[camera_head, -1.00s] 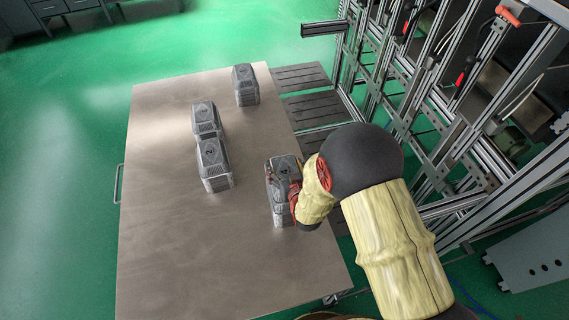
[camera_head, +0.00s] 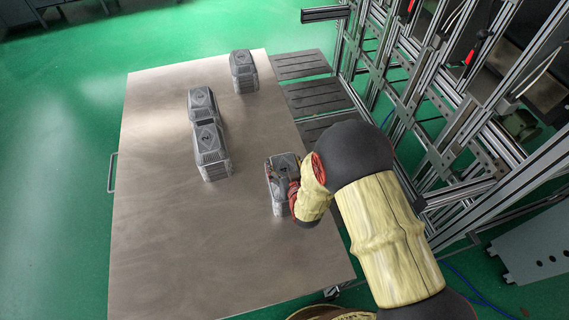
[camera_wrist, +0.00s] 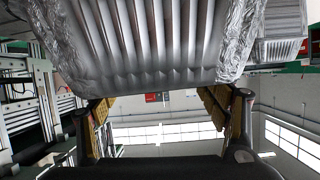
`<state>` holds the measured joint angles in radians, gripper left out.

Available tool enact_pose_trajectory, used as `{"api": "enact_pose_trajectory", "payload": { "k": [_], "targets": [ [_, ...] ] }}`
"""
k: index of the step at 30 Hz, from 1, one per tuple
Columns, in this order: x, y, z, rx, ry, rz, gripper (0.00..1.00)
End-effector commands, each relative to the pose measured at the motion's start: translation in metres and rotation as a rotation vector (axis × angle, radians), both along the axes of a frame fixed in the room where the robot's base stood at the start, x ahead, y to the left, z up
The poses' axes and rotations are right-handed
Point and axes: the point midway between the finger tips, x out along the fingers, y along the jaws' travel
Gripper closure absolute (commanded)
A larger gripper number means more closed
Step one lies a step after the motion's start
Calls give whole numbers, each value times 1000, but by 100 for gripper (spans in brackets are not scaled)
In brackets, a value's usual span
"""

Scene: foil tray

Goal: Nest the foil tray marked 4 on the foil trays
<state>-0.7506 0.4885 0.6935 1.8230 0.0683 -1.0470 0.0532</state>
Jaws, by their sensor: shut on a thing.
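My gripper (camera_head: 284,178) is shut on a grey foil tray (camera_head: 285,164) at the right side of the table. The mark on its top looks like a 4 but is small. In the wrist view the tray's ribbed foil wall (camera_wrist: 150,40) fills the top, between my two fingers (camera_wrist: 158,103). I cannot tell whether it touches the table. Three other foil trays lie bottom up: one marked 2 (camera_head: 211,155), one close behind it (camera_head: 202,103), and one at the far right edge (camera_head: 243,72). Which of them form a stack cannot be told.
The metal table (camera_head: 180,240) is bare across its front and left. Dark slatted panels (camera_head: 308,98) and a metal frame rack (camera_head: 420,110) stand along its right side. Another foil tray (camera_wrist: 280,35) shows at the wrist view's upper right.

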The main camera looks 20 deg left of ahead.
Motion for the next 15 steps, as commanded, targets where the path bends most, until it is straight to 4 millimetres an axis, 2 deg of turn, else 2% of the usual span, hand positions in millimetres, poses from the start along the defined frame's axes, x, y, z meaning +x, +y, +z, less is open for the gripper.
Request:
{"api": "enact_pose_trajectory", "payload": {
  "k": [7,8,15],
  "targets": [
    [-1,-1,-2,-3,3,1,44],
    [-1,-1,-2,-3,3,1,24],
    [-1,0,-2,-3,2,1,11]
  ]
}}
